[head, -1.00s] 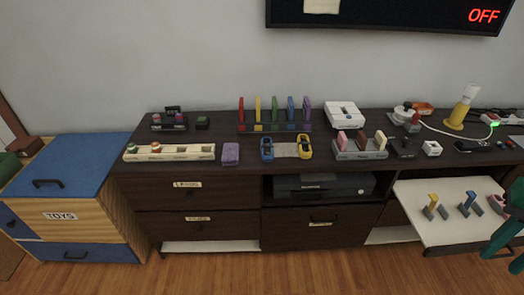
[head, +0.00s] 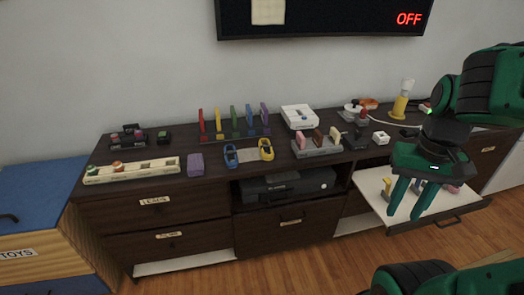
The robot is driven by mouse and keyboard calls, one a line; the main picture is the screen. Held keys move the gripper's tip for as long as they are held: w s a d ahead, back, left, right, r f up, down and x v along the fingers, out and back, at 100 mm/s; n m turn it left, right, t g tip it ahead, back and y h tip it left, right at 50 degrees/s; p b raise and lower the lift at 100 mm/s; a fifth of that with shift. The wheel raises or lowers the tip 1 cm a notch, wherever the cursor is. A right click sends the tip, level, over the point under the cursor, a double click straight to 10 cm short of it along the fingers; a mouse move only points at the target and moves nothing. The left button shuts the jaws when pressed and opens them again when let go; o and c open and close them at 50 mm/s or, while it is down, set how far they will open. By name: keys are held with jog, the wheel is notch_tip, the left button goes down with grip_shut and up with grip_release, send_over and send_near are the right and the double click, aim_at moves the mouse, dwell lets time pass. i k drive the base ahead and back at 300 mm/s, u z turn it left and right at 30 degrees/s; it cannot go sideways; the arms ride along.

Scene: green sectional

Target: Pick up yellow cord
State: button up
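A small yellow piece (head: 387,187) with a grey part stands on the pulled-out white drawer shelf (head: 370,183) at the right; it is the likely yellow cord, though its shape is too small to confirm. My gripper (head: 404,214) points down in front of this shelf, its two green fingers apart with nothing seen held between them. The left finger is just right of the yellow piece in the picture; I cannot tell the depth between them. The blue piece that stood beside the yellow one is mostly hidden behind my fingers. A pink piece (head: 452,188) shows to the right.
The dark cabinet top holds a rack of coloured plates (head: 235,135), a blue toy car (head: 231,156), a yellow toy car (head: 266,149), a white console (head: 299,117) and a yellow lamp (head: 400,106) near a white cable. A printer (head: 288,186) sits below. Wooden floor (head: 330,262) lies in front.

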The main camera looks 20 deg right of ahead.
aim_at(267, 147)
jog(key=u, duration=0.05)
jog(key=i, duration=1)
jog(key=z, duration=0.1)
